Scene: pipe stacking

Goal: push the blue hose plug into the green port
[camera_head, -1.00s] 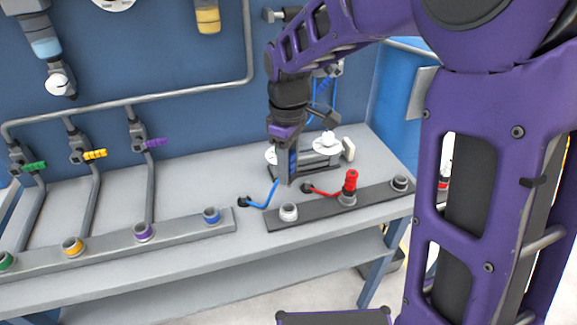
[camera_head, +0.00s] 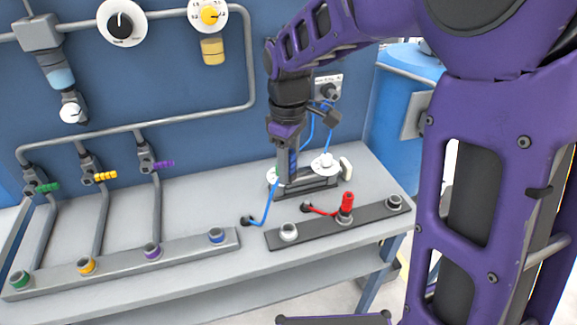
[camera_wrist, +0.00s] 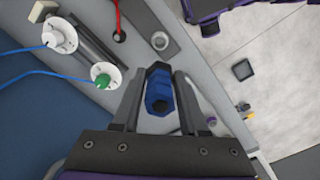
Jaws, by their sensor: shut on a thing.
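My gripper (camera_head: 288,172) is shut on the blue hose plug (camera_head: 293,163) and holds it above the bench, behind the right-hand dark port bar. In the wrist view the blue plug (camera_wrist: 159,90) sits between the two fingers. The blue hose (camera_head: 267,212) runs from a black fitting on the bench up to the gripper.
The left bar also carries a yellow port (camera_head: 86,265), a purple port (camera_head: 152,250) and a blue port (camera_head: 216,235). A red plug (camera_head: 347,202) stands in the dark bar (camera_head: 318,231). Pipes with coloured valves rise behind the left bar.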

